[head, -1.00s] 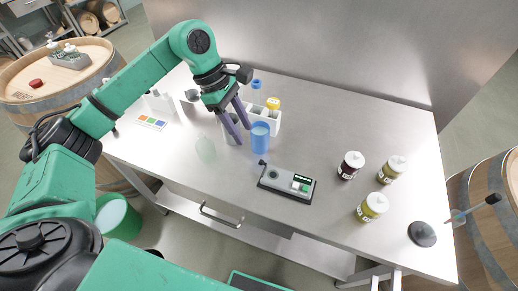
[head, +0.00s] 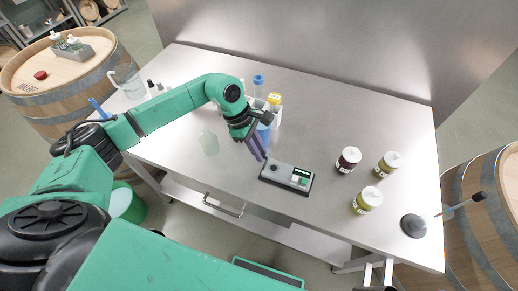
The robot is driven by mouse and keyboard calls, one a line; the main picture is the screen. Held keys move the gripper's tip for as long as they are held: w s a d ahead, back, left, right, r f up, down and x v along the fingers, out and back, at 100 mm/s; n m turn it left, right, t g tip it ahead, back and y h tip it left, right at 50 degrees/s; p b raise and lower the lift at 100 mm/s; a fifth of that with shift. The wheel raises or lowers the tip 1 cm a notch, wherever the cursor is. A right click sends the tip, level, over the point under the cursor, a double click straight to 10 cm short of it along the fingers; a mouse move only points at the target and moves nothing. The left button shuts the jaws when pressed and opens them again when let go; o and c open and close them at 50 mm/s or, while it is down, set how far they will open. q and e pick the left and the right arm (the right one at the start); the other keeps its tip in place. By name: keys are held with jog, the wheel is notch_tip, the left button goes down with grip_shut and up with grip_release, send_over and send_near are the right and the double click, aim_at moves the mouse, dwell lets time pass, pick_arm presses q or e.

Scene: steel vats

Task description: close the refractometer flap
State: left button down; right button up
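The refractometer (head: 287,177) is a grey and black box lying on the steel table, with a round dark sample well near its left end and a small display and green buttons at its right end. My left gripper (head: 264,159) points down at the back left corner of the refractometer. Its two purple fingers look close together, with nothing seen between them. The flap is not clear at this size; the fingertips cover the end where it sits. I cannot tell whether they touch it. My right gripper is not in view.
A blue cup (head: 264,132) and a white rack (head: 272,108) with a yellow-capped bottle stand behind the gripper. The table front between is clear.

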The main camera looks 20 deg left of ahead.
aim_at(284, 172)
pick_arm(q)
jog(key=shift+d, duration=0.1)
jog(key=shift+d+r+y+b, duration=0.15)
jog(key=shift+d+y+b, duration=0.4)
jog(key=shift+y, duration=0.55)
jog(key=shift+d+y+b, duration=0.4)
jog(key=shift+d+y, duration=0.2)
jog(key=shift+y, duration=0.3)
jog(key=d+y+b, duration=0.2)
jog(key=y+b, duration=0.1)
jog(key=shift+f+t+y, duration=0.3)
jog(key=shift+f+t, duration=0.1)
jog(key=shift+s+d+f+y+b, duration=0.15)
jog(key=shift+d+y+b, duration=0.4)
jog(key=shift+y, duration=0.35)
jog(key=y, duration=0.1)
jog(key=d+y, duration=0.1)
jog(key=shift+d+f+y, duration=0.15)
jog(key=shift+f+y, duration=0.2)
jog(key=shift+y, duration=0.05)
jog(key=shift+d+f+y, duration=0.4)
jog(key=shift+f+y, duration=0.1)
jog(key=shift+y, duration=0.5)
jog(key=shift+s+d+f+y, duration=0.1)
jog(key=shift+d+f+y, duration=0.1)
jog(key=shift+f+y, duration=0.45)
jog(key=shift+r, duration=0.15)
